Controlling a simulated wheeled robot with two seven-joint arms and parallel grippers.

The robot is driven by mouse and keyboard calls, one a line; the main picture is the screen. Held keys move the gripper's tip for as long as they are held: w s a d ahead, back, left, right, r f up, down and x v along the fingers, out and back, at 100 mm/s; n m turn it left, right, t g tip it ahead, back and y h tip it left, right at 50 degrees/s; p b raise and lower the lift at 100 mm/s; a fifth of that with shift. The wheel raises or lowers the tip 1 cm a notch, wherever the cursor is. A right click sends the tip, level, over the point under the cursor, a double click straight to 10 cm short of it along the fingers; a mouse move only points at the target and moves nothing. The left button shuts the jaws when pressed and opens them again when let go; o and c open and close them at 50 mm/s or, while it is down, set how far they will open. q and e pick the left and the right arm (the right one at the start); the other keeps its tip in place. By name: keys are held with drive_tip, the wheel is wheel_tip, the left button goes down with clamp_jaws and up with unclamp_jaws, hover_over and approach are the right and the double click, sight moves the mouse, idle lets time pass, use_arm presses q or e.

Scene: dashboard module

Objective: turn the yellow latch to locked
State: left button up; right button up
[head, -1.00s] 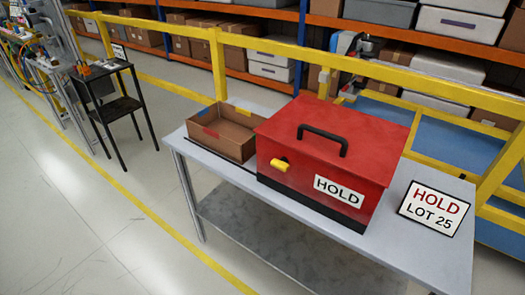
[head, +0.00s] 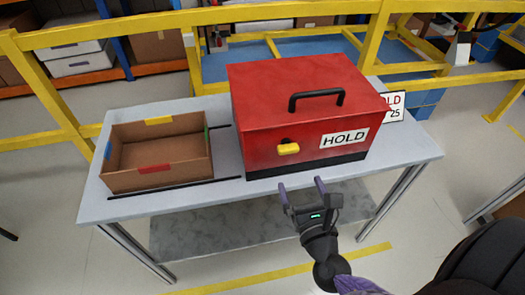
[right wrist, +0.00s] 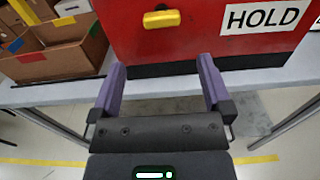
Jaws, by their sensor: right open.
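The yellow latch (head: 288,149) is on the front face of the red box (head: 270,85), left of the white HOLD label (head: 344,138). Its handle lies about level. It also shows in the right wrist view (right wrist: 161,18), near the top. My right gripper (head: 302,185) is open and empty, in front of and below the latch, apart from the box. In the right wrist view its two purple fingers (right wrist: 162,75) stand wide apart, with the latch beyond and between them. My left gripper is not in view.
The box stands on a grey table (head: 225,160). An open cardboard tray (head: 150,182) with coloured tabs is to its left. A HOLD LOT 25 sign (head: 396,106) is partly hidden behind the box at right. A yellow railing (head: 130,36) runs behind the table.

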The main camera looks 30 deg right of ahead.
sight(290, 153)
drive_tip(key=x, duration=1)
drive_tip(key=shift+s, duration=0.1)
drive_tip(key=c, duration=1.2)
drive_tip(key=shift+o, duration=0.2)
